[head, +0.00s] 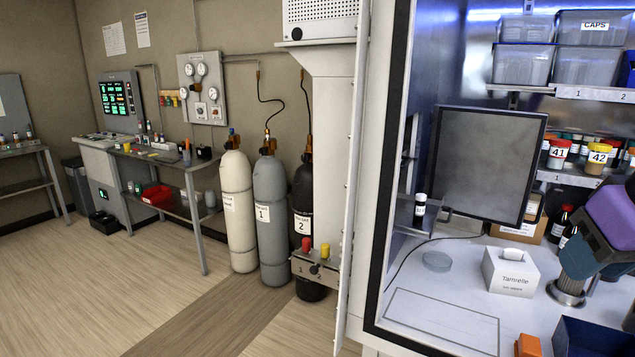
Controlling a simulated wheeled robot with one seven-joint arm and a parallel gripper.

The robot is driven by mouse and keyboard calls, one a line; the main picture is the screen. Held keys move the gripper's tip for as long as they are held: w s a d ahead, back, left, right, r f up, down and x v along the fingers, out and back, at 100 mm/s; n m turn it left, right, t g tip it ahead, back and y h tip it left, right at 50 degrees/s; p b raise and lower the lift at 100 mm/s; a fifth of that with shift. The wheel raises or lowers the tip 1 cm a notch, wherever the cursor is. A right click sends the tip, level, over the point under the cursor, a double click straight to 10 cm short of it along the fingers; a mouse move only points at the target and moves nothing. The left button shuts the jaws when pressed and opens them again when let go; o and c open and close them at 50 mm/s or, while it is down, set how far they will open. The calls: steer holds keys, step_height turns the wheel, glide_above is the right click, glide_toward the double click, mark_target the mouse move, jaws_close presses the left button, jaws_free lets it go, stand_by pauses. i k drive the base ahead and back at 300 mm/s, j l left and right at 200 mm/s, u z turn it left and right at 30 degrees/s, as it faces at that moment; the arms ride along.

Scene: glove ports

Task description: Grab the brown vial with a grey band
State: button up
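I cannot pick out a brown vial with a grey band for sure. A small dark vial with a white cap and pale label (420,208) stands on a ledge at the left inside the cabinet; its band colour is too small to tell. Dark brown bottles (560,222) with white labels, at least one red-capped, stand at the cabinet's right, partly hidden by a purple and teal device. More small dark bottles sit in the back of the shelf, too small to read. My gripper is not recognisable in this view.
The purple and teal device (605,222) fills the right edge. A white Tamrelle wipe box (511,271), a clear round dish (437,261), a dark blue bin (590,340) and a dark panel (487,163) are inside. Jars 41 (558,153) and 42 (597,157) stand on the shelf. The front-left worktop is clear.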

mark_target(419, 205)
steer(key=i+j+z, duration=0.15)
steer(key=j, duration=0.35)
steer(key=i+j+z, duration=0.2)
steer(key=j, duration=0.35)
steer(key=j+z, duration=0.15)
steer(key=j, duration=0.4)
steer(key=k+l, duration=0.25)
steer(key=l, duration=0.15)
steer(key=k+l, duration=0.25)
steer(key=i+l+z, duration=0.15)
steer(key=i+l, duration=0.45)
